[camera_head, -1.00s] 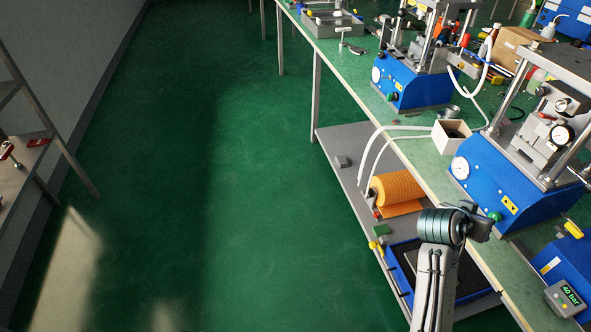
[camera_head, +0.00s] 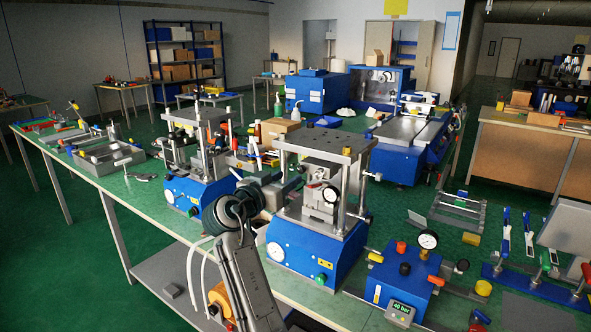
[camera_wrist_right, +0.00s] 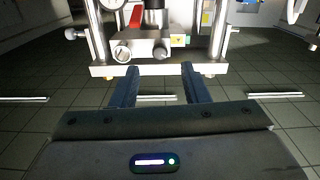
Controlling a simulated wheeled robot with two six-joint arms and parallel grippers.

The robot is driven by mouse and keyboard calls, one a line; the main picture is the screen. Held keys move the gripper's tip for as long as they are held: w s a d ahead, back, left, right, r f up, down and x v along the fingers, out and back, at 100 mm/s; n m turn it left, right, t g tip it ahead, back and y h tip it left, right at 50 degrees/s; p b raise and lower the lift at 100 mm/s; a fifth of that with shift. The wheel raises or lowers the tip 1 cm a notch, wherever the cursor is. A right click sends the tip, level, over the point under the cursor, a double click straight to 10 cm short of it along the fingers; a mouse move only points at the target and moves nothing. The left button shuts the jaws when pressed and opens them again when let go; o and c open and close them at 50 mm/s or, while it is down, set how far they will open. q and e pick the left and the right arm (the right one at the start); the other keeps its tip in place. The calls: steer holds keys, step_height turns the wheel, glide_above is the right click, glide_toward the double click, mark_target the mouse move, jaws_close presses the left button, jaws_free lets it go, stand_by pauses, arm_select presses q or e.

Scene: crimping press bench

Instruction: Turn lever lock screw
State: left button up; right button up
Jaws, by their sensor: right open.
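My right gripper (camera_head: 296,188) is in front of the near crimping press (camera_head: 318,235), beside its upper part. In the right wrist view the gripper (camera_wrist_right: 158,72) is open, with two dark fingers apart and nothing between them. Ahead of the fingers is the press's metal block, with a silver round fitting (camera_wrist_right: 122,53), a darker knob (camera_wrist_right: 160,53) and a red part (camera_wrist_right: 136,18) above. A side knob (camera_wrist_right: 74,34) sticks out at the left. I cannot tell which of these is the lever lock screw. My left gripper is not in view.
A second blue press (camera_head: 197,195) stands farther left on the green bench. A blue pressure box (camera_head: 403,285) with a gauge lies right of the near press. A grey tray (camera_head: 108,158) sits at the bench's far left. Steel posts flank the metal block.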

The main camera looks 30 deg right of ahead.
mark_target(300, 171)
steer(key=p+x, duration=0.1)
steer(key=x, duration=0.4)
steer(key=shift+w+d, duration=0.2)
steer(key=shift+d, duration=0.25)
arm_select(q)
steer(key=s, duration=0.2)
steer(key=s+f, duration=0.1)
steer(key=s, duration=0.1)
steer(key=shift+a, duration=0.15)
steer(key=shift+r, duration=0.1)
arm_select(e)
jaws_close()
